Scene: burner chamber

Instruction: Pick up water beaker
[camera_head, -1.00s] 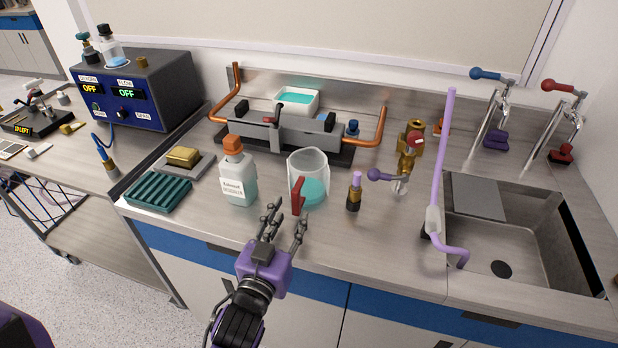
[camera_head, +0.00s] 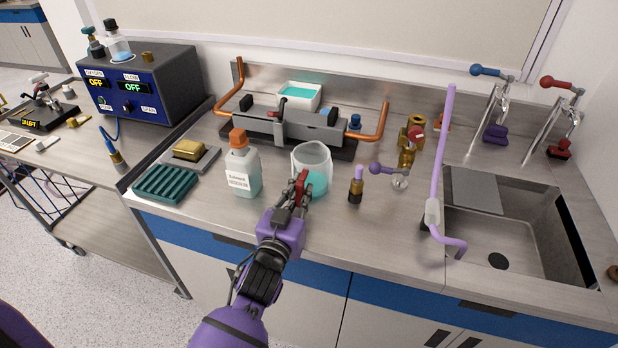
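The water beaker (camera_head: 314,160) is a clear glass with teal liquid in its lower part and a red handle on its near side. It stands upright on the counter. My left gripper (camera_head: 298,192) is at the red handle, in front of the beaker, with its dark fingers close together around the handle. The fingers look closed on it, and they hide the lower part of the handle. My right gripper does not show.
A white bottle with an orange cap (camera_head: 242,171) stands left of the beaker. A small purple-topped burner (camera_head: 356,187) stands close on the right. A metal stand with copper pipes (camera_head: 305,130) is behind. The sink (camera_head: 515,225) is at the right.

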